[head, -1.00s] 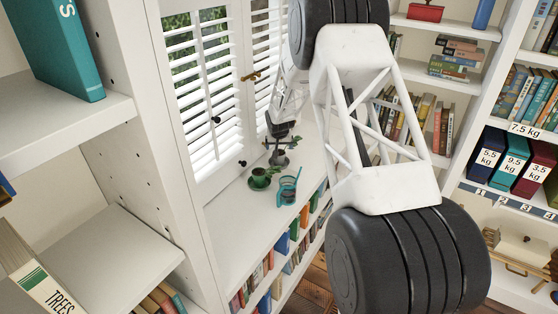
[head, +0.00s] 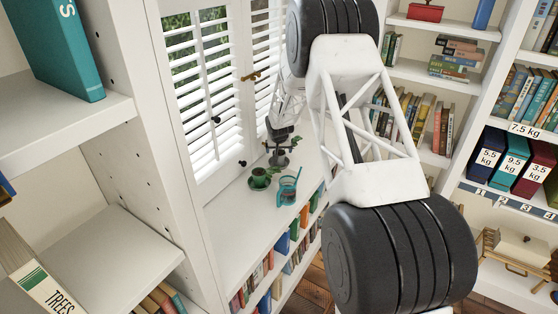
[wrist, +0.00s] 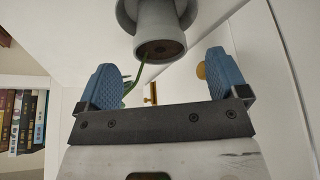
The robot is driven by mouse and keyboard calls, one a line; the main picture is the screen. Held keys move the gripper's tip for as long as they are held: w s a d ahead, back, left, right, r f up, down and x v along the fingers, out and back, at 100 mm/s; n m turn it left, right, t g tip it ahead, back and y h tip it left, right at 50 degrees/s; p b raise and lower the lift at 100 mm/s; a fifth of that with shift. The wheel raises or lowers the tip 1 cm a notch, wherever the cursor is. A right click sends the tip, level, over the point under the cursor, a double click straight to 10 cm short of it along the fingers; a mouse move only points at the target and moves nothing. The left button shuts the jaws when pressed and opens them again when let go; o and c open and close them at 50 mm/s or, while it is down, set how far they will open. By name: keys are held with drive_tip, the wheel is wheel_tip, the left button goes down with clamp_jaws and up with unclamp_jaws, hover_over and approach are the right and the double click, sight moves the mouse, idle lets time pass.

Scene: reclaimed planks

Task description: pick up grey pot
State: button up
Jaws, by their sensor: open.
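The grey pot (head: 280,159) stands on the white top of the low bookcase by the window, with a small plant in it. In the wrist view the grey pot (wrist: 158,28) is at the top centre, just ahead of the fingertips and roughly centred between them. A thin green stem shows beside it. My gripper (wrist: 161,72) has its two blue fingers spread wide, with nothing between them. In the head view my gripper (head: 280,138) is small and partly hidden by the arm, right above the pot.
Shuttered windows (head: 207,90) line the left side. Shelves of books (head: 455,60) are on the right. The near part of the top is clear.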

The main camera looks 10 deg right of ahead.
sight(279, 153)
drive_tip(key=shift+f, duration=0.1)
idle(0.3)
drive_tip(key=shift+x, duration=2.5)
drive_tip(key=shift+w, duration=0.15)
drive_tip(key=c, duration=1.2)
drive_tip(key=shift+c, duration=0.2)
wheel_tip(279, 153, up, 10)
drive_tip(key=shift+r, duration=0.25)
drive_tip(key=shift+r, duration=1.3)
